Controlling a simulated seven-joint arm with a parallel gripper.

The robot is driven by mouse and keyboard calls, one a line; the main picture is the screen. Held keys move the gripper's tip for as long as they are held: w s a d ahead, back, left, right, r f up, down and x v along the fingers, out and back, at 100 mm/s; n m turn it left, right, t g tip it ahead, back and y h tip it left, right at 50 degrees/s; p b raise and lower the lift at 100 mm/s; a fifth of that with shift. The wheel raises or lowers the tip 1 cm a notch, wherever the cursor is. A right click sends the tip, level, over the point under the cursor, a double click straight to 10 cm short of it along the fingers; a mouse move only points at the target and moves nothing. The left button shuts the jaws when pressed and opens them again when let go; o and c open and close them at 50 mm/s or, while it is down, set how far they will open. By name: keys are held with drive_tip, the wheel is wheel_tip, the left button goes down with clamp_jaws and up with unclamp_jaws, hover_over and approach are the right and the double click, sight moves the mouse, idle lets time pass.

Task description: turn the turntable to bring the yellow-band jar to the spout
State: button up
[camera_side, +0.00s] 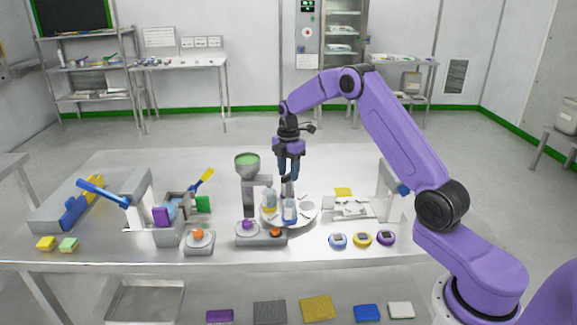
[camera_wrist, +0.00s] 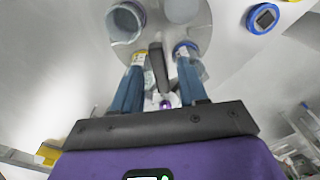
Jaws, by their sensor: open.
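The round pale turntable (camera_side: 310,211) stands mid-bench, and its disc also fills the top of the wrist view (camera_wrist: 158,30). A clear jar with a yellowish band (camera_side: 269,201) stands on its left side; the band shows by the left finger in the wrist view (camera_wrist: 139,58). A blue-band jar (camera_side: 289,212) stands at its front, by the right finger in the wrist view (camera_wrist: 187,48). The spout stand, with a green-filled hopper (camera_side: 247,161), is just left of the turntable. My gripper (camera_side: 288,177) is open, pointing down over the turntable. A dark upright post (camera_wrist: 158,68) shows between its fingers; contact is unclear.
Round blue, yellow and purple pieces (camera_side: 362,240) lie front right. A white fixture (camera_side: 352,208) stands right of the turntable. A blue-handled press (camera_side: 137,190) stands left.

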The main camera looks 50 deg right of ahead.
wheel_tip(320, 180, up, 18)
drive_tip(key=shift+f, duration=0.25)
idle(0.3)
idle(0.3)
